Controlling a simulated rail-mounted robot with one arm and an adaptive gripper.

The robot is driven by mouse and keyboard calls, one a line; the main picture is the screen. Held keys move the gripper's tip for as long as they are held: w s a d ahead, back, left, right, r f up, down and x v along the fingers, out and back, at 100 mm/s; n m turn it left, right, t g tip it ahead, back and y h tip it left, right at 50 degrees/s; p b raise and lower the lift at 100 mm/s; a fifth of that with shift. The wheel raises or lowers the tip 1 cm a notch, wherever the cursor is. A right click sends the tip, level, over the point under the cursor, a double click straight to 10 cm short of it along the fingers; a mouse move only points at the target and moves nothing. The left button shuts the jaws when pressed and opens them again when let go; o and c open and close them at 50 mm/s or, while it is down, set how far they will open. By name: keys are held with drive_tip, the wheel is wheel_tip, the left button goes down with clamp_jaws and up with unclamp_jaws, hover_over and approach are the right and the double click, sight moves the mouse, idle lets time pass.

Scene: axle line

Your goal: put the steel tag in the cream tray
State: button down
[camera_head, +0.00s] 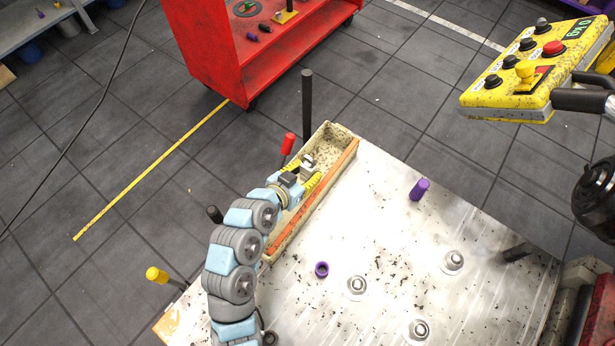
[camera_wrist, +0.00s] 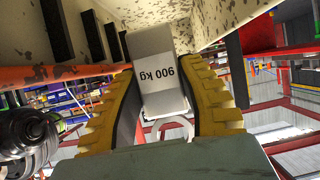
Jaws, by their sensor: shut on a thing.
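The steel tag (camera_wrist: 160,72) is a small grey metal piece marked "900 kg", with a ring at its near end in the wrist view. It also shows in the head view (camera_head: 308,161). My gripper (camera_head: 304,174) has yellow ribbed fingers, which are shut on the tag from both sides. The cream tray (camera_head: 342,133) is long, narrow and speckled, with an orange strip along its right side. My gripper and the tag are over or inside the tray, between its long walls. I cannot tell whether the tag touches the tray floor.
The tray lies along the left edge of a worn metal table (camera_head: 400,235). A dark post (camera_head: 306,105) and a red-topped handle (camera_head: 288,144) stand beside it. Purple caps (camera_head: 419,189) and several bolts are on the table. A red cart (camera_head: 215,50) and yellow control box (camera_head: 530,65) are beyond.

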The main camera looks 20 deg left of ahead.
sight(304, 180)
drive_tip(key=shift+w+a+f, duration=0.1)
drive_tip(key=shift+w+f, duration=0.6)
drive_tip(key=shift+f, duration=0.2)
drive_tip(key=shift+f+b, duration=0.75)
drive_tip(key=shift+f, duration=0.6)
drive_tip(key=shift+f, duration=0.15)
drive_tip(key=c, duration=0.7)
unclamp_jaws()
